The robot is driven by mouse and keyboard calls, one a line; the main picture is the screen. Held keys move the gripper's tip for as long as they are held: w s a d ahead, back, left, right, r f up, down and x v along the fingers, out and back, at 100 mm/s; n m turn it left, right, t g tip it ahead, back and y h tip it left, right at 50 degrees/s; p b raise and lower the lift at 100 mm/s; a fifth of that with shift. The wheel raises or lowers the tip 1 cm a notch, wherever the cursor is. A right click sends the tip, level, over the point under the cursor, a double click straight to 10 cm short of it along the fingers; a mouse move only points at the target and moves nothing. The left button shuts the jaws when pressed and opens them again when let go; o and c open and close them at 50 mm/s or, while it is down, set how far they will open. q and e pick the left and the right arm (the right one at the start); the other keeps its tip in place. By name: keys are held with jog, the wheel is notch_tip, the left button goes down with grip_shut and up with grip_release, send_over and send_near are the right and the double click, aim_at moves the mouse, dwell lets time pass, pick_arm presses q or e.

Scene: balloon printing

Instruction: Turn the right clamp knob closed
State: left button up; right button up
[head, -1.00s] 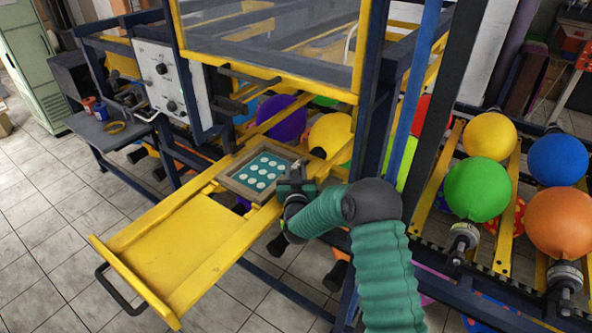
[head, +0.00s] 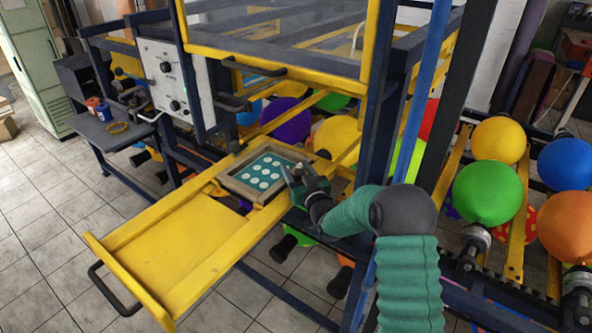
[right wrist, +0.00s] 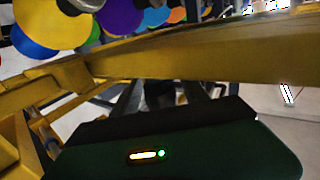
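My right gripper (head: 299,173) is at the right side of the print tray (head: 231,189), a square frame holding a teal plate (head: 263,171) with white dots. The gripper's tips point toward the tray's right edge and the yellow rail beside it. I cannot make out the right clamp knob; the gripper may be hiding it. I cannot tell whether the fingers are apart or shut, or whether they touch anything. In the right wrist view, my dark green gripper body (right wrist: 200,150) fills the bottom, below a yellow rail (right wrist: 220,60). My left gripper is not in view.
The yellow sliding table (head: 185,232) extends to the front left with a black handle (head: 112,290). A windowed yellow frame (head: 272,69) stands above the tray. A blue upright (head: 423,85) is close to my right arm. Balloons (head: 488,192) sit on racks at the right.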

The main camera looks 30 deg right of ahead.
jog(key=s+a+b, duration=0.1)
jog(key=s, duration=0.6)
jog(key=shift+s+a+b, duration=0.15)
jog(key=shift+b, duration=0.2)
